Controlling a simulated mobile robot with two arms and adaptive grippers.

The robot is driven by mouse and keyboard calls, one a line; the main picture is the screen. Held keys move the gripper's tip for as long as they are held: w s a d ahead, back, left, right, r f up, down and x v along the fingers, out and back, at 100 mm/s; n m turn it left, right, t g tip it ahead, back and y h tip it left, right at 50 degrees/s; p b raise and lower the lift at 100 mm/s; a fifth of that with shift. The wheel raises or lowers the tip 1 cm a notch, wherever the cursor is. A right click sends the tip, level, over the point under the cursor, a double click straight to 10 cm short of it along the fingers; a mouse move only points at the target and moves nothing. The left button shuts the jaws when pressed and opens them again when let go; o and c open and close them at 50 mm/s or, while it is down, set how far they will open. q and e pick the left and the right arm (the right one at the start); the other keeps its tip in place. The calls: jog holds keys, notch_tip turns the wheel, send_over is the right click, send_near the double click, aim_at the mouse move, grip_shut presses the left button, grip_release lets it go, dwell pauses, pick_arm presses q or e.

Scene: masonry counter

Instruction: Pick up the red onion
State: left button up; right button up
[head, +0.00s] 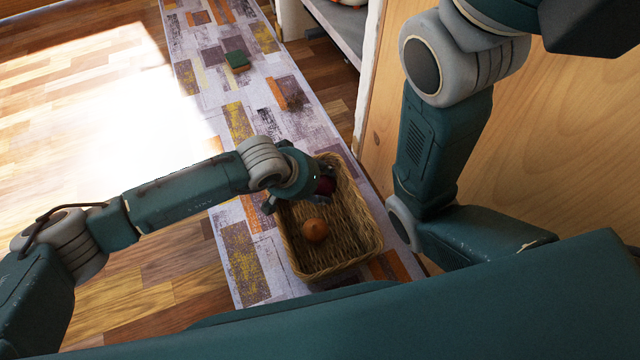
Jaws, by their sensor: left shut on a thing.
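The red onion (326,185) is a dark red round shape at the end of my left arm, over the upper part of a wicker basket (363,212). My left gripper (321,189) is shut on it. The gripper's body and fingers hide much of the red onion. I cannot tell how far it is above the basket floor. My right arm is folded up at the right, and its fingers are not in view.
An orange-brown onion (315,230) lies in the basket. The basket stands on a patterned runner (245,262) on the wood floor. A green block-like item (236,61) lies farther up the runner. A wooden panel (520,130) borders the right.

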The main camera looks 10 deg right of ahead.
pick_arm(q)
notch_tip(320, 180, up, 19)
jog(key=p, duration=1)
jog(key=shift+p, duration=0.4)
